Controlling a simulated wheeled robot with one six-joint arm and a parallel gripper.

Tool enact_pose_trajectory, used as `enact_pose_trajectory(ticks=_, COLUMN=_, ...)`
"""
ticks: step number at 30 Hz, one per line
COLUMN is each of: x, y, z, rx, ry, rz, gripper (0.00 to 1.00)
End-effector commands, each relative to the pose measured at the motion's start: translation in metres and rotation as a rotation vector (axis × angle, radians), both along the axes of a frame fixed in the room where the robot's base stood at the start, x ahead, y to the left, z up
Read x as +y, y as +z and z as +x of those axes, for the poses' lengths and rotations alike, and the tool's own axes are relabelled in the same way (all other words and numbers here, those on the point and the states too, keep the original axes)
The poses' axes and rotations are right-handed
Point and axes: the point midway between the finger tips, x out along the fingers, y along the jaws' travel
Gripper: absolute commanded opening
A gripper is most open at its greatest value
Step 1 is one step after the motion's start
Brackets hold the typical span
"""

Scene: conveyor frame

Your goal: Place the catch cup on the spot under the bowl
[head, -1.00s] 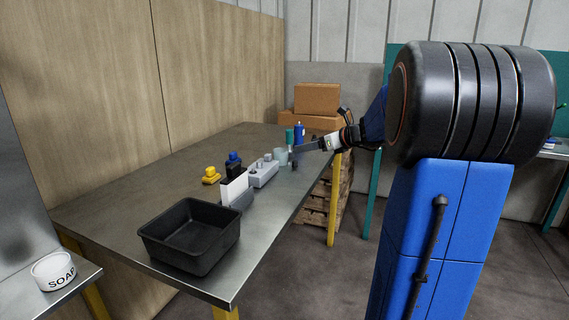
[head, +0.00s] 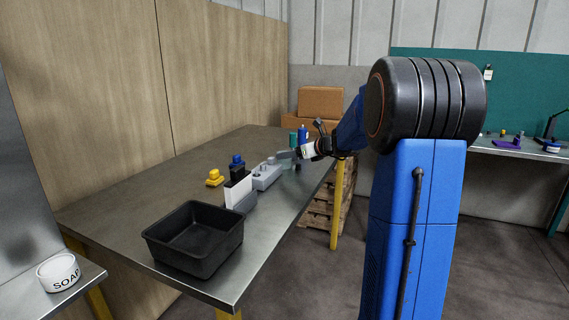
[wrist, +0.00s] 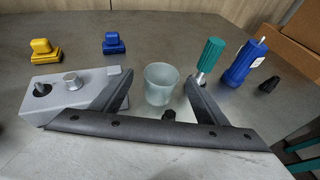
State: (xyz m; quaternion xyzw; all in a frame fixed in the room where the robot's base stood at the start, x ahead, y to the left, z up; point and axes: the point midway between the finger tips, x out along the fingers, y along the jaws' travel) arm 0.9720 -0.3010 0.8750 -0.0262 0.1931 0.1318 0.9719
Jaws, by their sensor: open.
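The catch cup looks to be the translucent pale green cup (wrist: 161,88), upright on the metal table. In the wrist view it stands between the open fingers of my gripper (wrist: 159,76), with no clear contact on either side. In the head view my gripper (head: 287,155) is low over the table's far right part and largely covers the cup. A white round dish marked SOAP (head: 58,273) stands on a side surface at lower left; I cannot tell whether it is the task's bowl. No marked spot is clear.
A grey fixture (wrist: 75,92) with a knob and metal cylinder stands left of the cup. A green-handled tool (wrist: 208,55) and blue bottle (wrist: 243,65) stand right and behind. A black tray (head: 196,238) sits at the table's near end.

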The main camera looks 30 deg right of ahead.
Motion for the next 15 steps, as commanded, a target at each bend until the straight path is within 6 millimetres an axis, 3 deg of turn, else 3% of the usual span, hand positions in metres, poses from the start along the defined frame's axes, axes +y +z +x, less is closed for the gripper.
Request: enact_pose_trajectory(ticks=15, x=0.009, y=-0.023, z=0.045, rx=0.001, ry=0.001, rz=0.0, gripper=0.68)
